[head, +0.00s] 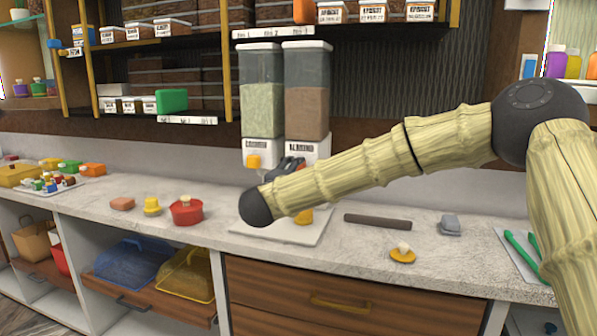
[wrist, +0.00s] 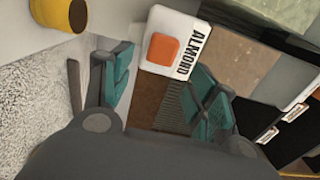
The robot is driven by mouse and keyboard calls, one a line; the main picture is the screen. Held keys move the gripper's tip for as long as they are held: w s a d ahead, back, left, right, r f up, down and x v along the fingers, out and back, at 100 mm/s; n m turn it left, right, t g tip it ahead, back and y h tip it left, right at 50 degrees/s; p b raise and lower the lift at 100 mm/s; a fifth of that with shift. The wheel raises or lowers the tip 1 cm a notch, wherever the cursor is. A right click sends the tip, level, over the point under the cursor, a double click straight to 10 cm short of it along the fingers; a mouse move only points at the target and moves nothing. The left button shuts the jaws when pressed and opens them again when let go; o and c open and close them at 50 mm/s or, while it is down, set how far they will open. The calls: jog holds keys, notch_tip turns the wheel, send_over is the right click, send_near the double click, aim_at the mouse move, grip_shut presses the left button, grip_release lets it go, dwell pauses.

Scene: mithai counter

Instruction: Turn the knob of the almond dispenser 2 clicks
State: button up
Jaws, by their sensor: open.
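The almond dispenser (head: 307,105) is the right one of two clear bins, filled with brown bits, with a white base labelled ALMOND. In the wrist view its white base (wrist: 176,27) carries an orange square knob (wrist: 162,49). In the head view my gripper and arm hide this knob. My gripper (head: 288,168) is in front of the almond base, partly hidden by my arm. In the wrist view my gripper (wrist: 162,72) has its two teal fingers spread apart, with the knob just beyond and between the tips. I cannot see contact.
The neighbouring dispenser (head: 261,100) holds pale green bits and has an orange knob (head: 254,161). A white board (head: 270,239) lies below with a yellow bowl (head: 304,217) on it. A red pot (head: 186,211) stands left; a dark bar (head: 378,221) lies right.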

jog(key=shift+v, duration=2.7)
jog(key=b+v, duration=0.1)
jog(key=v, duration=0.8)
